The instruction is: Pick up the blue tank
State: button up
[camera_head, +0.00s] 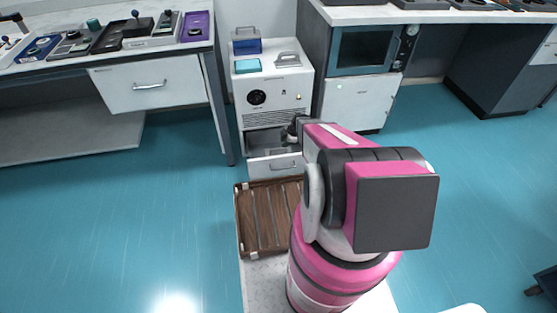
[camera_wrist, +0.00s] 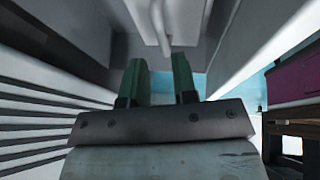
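A blue tank (camera_head: 247,46) with a grey handle sits at the top back left of a white machine (camera_head: 272,115), in the head view. I cannot make it out in the wrist view. My gripper (camera_head: 291,130) is low at the machine's front, by the opening above a pulled-out drawer (camera_head: 275,167), well below and apart from the blue tank. In the wrist view my gripper (camera_wrist: 159,80) has two green fingers standing apart, with nothing seen between them. My arm hides part of the machine's right side.
A teal block (camera_head: 247,66) and a second grey handle (camera_head: 287,58) are on the machine's top. A brown slatted tray (camera_head: 268,218) lies in front of the drawer. A left bench (camera_head: 150,88) and right cabinet (camera_head: 357,103) flank the machine. Open floor (camera_head: 120,220) lies left.

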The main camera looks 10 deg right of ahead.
aim_at(280, 149)
jog(key=x, duration=0.7)
jog(key=shift+a+f, duration=0.15)
jog(key=shift+f, duration=0.1)
jog(key=shift+c, duration=0.2)
grip_shut()
jog(key=shift+s+r, duration=0.1)
dwell(0.9)
